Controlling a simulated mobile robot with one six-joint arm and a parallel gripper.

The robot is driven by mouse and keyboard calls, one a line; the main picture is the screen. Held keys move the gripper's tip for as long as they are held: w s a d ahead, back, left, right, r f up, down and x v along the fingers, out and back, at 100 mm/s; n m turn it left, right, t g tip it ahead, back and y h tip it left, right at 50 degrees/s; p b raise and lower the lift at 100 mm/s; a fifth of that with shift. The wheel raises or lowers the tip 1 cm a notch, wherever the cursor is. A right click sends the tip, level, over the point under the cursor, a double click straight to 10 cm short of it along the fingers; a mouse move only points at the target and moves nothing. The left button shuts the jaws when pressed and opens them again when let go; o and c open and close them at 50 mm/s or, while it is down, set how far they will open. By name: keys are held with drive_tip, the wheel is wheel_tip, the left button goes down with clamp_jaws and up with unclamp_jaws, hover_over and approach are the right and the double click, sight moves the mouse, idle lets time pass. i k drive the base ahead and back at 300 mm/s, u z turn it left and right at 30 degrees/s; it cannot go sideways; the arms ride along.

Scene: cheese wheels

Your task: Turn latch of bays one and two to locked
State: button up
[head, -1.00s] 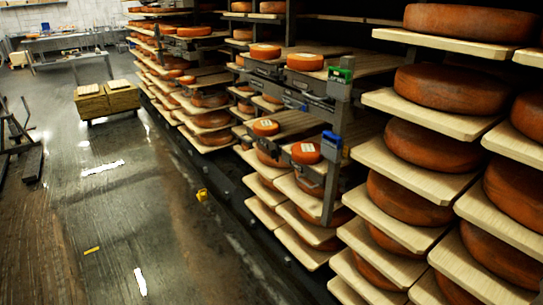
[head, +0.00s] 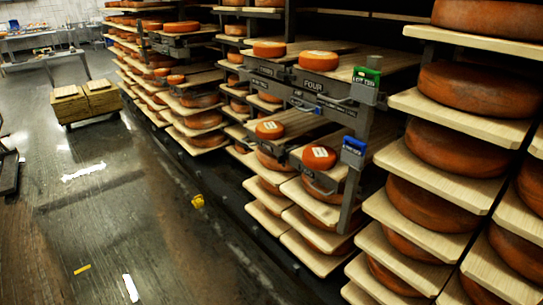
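A rack unit with small orange cheese wheels on its boards stands right of centre in the head view. Its upper tier has a bay front labelled FOUR (head: 314,84), with another labelled front (head: 264,70) to its left whose text is unclear. The lower tier has a right bay front with a curved metal handle (head: 319,186) and a left bay with a small wheel (head: 270,130). Labels one and two are not readable. A green tag (head: 367,76) and a blue tag (head: 353,147) sit on the grey post. Latch positions are too small to tell. My gripper is not in view.
Large cheese wheels (head: 473,103) on pale boards fill the racks at right. A low cart of stacked boards (head: 86,100) stands on the wet floor at left. A yellow object (head: 198,201) lies near the rack base. The floor aisle is otherwise largely clear.

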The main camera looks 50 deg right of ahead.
sight(282, 157)
drive_tip(key=z, duration=0.05)
drive_tip(key=i, duration=1.15)
drive_tip(key=u, duration=0.2)
